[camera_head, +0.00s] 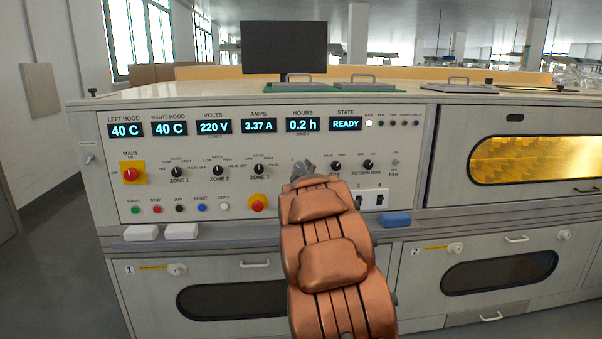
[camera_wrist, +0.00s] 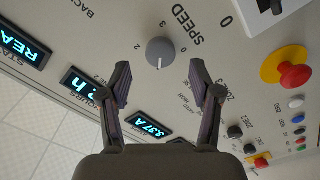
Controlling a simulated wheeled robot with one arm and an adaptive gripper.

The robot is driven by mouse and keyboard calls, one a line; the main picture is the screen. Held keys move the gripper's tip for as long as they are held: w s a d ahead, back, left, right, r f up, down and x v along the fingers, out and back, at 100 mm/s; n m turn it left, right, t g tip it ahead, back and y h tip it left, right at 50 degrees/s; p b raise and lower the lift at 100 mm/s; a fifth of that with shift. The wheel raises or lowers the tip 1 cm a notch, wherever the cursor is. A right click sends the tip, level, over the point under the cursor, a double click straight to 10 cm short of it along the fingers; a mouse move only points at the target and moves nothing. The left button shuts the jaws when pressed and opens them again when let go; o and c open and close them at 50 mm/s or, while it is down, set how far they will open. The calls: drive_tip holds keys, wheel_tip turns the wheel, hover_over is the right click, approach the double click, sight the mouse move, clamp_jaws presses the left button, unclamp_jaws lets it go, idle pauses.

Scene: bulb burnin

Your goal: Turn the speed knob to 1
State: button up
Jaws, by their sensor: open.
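The speed knob (camera_wrist: 160,52) is a round grey knob on the panel, beside the word SPEED in the wrist view. Its white pointer line points down in that picture, on the side between the 2 and a 0; I cannot read a numeral right at its tip. My gripper (camera_wrist: 160,70) is open, with one dark finger on each side of the knob's near edge, and a gap shows on both sides. I cannot tell how far the fingertips are from the panel. In the head view my gripper (camera_head: 303,170) and copper arm hide the speed knob.
The control panel (camera_head: 100,180) carries the zone knobs (camera_head: 218,171), a red emergency button (camera_wrist: 295,76), also seen in the head view (camera_head: 257,203), and two switches (camera_head: 369,199). A ledge below holds white blocks (camera_head: 181,231) and a blue block (camera_head: 396,219).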

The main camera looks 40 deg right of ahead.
drive_tip(key=v, duration=0.8)
drive_tip(key=shift+s+a, duration=0.25)
drive_tip(key=shift+f, duration=0.1)
idle(0.3)
drive_tip(key=s+a+f+m+g+y, duration=0.1)
drive_tip(key=s+a+f+g+y, duration=0.25)
drive_tip(key=a, duration=0.55)
drive_tip(key=s+a+f+m+g+y, duration=0.15)
drive_tip(key=s+a+f, duration=0.25)
drive_tip(key=a+f, duration=0.4)
drive_tip(key=s+a+f+m+g+y, duration=0.15)
drive_tip(key=s+a+f+g, duration=0.25)
drive_tip(key=a, duration=0.6)
drive_tip(key=s+a+f+g+y, duration=0.1)
drive_tip(key=s+a+g, duration=0.2)
drive_tip(key=s+a, duration=0.45)
drive_tip(key=s+a+f+n+g+y, duration=0.15)
drive_tip(key=s+a, duration=0.25)
drive_tip(key=s, duration=0.6)
drive_tip(key=s+a+g+y, duration=0.2)
drive_tip(key=s+a+g, duration=0.3)
drive_tip(key=s, duration=0.4)
wheel_tip(320, 180, up, 26)
drive_tip(key=s+t+p, duration=0.1)
drive_tip(key=t+p, duration=0.1)
drive_tip(key=p, duration=2.2)
drive_tip(key=shift+a+f, duration=0.15)
drive_tip(key=shift+a, duration=0.25)
